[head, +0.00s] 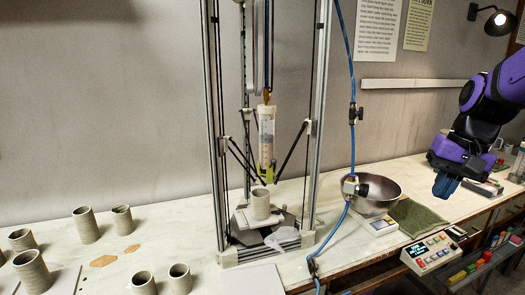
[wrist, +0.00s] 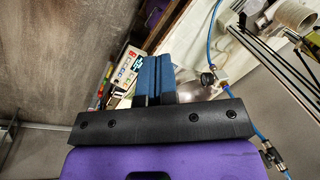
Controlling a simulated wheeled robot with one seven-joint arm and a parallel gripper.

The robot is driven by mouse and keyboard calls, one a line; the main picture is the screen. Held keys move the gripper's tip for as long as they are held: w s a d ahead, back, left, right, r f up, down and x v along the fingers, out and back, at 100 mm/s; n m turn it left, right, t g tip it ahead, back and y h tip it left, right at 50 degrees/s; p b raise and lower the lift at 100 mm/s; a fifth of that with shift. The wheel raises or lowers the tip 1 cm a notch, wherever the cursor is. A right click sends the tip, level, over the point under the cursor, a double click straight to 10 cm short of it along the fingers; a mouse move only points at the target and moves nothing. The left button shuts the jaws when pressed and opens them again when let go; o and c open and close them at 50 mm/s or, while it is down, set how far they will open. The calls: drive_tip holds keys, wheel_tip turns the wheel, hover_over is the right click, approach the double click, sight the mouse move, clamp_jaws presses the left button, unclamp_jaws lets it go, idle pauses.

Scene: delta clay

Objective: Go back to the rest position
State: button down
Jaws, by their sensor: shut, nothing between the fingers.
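My gripper (head: 445,187) is at the right of the head view, at the end of my purple and black arm. Its blue fingers point down and are together with nothing between them. It is in the air above the right part of the bench, right of the green cloth and clear of the bench top. In the wrist view the blue fingers (wrist: 153,80) are side by side and closed.
A clay printer frame (head: 213,130) stands mid-bench with a clay cup (head: 260,204) on its bed. A metal bowl (head: 375,190), a green cloth (head: 418,218) and a control box (head: 430,252) are left of and below my gripper. Several clay cups (head: 85,225) stand at left.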

drive_tip(key=s+a+r+n+t+h, duration=0.1)
drive_tip(key=s+a+r+n+t, duration=0.1)
drive_tip(key=s, duration=0.5)
drive_tip(key=s+a+r+n+t+h, duration=0.1)
drive_tip(key=s+a+r+n+t, duration=0.1)
drive_tip(key=s, duration=0.6)
drive_tip(key=shift+a+r+n, duration=0.3)
drive_tip(key=shift+a+n, duration=0.1)
drive_tip(key=shift+a, duration=0.05)
